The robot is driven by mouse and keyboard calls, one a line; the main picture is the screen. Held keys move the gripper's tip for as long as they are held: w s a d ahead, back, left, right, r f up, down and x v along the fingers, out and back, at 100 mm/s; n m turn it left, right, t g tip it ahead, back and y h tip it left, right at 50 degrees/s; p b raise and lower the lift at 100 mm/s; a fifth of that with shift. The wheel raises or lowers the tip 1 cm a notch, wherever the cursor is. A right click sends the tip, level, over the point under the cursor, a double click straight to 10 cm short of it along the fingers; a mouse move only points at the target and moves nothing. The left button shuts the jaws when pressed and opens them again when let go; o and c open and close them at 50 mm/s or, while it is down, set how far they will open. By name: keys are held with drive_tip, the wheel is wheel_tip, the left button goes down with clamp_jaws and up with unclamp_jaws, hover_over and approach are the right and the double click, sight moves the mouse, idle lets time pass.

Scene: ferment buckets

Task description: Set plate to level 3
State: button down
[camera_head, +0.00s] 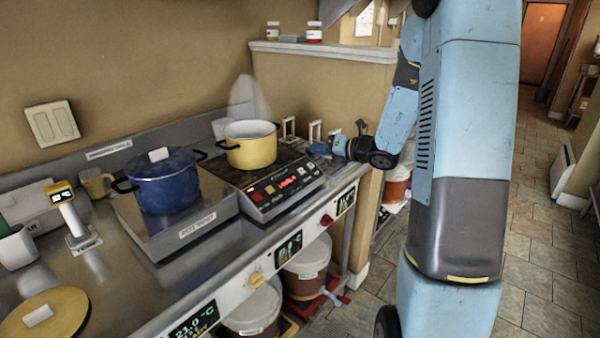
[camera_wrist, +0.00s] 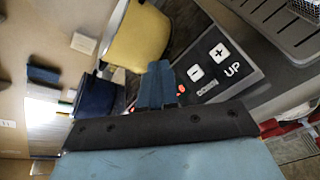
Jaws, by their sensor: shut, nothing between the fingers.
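The hot plate's black control panel (camera_head: 283,185) faces the front of the counter, with red lit text whose number I cannot read for sure. A yellow pot (camera_head: 251,148) stands on the plate. In the wrist view, the plus button (camera_wrist: 219,51) beside the word UP and the minus button (camera_wrist: 195,72) show clearly. My gripper (camera_head: 321,149) is shut and empty, at the right end of the plate in the head view. In the wrist view its blue fingertips (camera_wrist: 160,68) overlap the panel left of the minus button and partly cover it. I cannot tell whether they touch it.
A dark blue lidded pot (camera_head: 165,181) stands on a metal stand left of the plate. White-lidded buckets (camera_head: 305,263) stand under the counter. Tiled floor (camera_head: 540,240) is open at right.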

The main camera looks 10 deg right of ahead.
sight(301, 171)
drive_tip(key=shift+w+a+f, duration=0.35)
drive_tip(key=shift+w+f, duration=0.1)
drive_tip(key=shift+f, duration=0.6)
drive_tip(key=shift+w+a+f, duration=0.3)
drive_tip(key=shift+w+f, duration=0.2)
drive_tip(key=shift+f, duration=0.5)
drive_tip(key=shift+w+a+f, duration=0.35)
drive_tip(key=shift+w+f, duration=0.1)
drive_tip(key=shift+f, duration=0.6)
drive_tip(key=shift+w+f, duration=0.1)
drive_tip(key=shift+f, duration=0.05)
drive_tip(key=shift+w+a+f, duration=0.1)
drive_tip(key=shift+f, duration=0.05)
drive_tip(key=shift+w+a+f, duration=0.1)
drive_tip(key=shift+w+f, duration=0.05)
drive_tip(key=shift+f, duration=0.15)
idle(1.0)
drive_tip(key=shift+s+d+r, duration=0.2)
drive_tip(key=shift+s+r, duration=0.15)
drive_tip(key=shift+r, duration=0.35)
drive_tip(key=shift+f, duration=0.1)
drive_tip(key=shift+w+a+f, duration=0.15)
drive_tip(key=shift+w+f, duration=0.05)
drive_tip(key=shift+f, duration=0.1)
